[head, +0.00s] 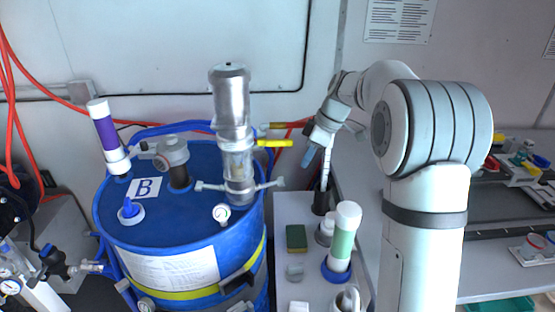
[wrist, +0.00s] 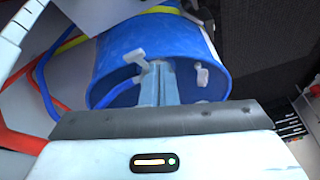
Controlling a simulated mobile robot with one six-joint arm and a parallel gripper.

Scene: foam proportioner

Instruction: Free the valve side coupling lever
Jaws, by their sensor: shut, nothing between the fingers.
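The blue drum (head: 150,240) stands at left in the head view. A silver cylinder (head: 231,105) rises from its top. A lever with a pale end (head: 277,183) sticks out right of the cylinder's foot, and a similar lever (head: 208,186) sticks out left. A yellow handle (head: 275,143) sits higher on the right. Which lever is the valve side one, I cannot tell. My gripper (head: 308,156) is shut and empty, right of the yellow handle and apart from it in the picture. In the wrist view, my fingers (wrist: 160,82) cover part of a blue round body (wrist: 110,65) with pale grey lever-like pieces (wrist: 202,76).
A purple-banded bottle (head: 106,130) and a grey fitting (head: 173,155) stand on the drum. A green-banded bottle (head: 343,238) and a dark green block (head: 296,238) are on the narrow bench below my arm. Red hoses (head: 12,110) hang at left. A cluttered workbench (head: 500,215) lies at right.

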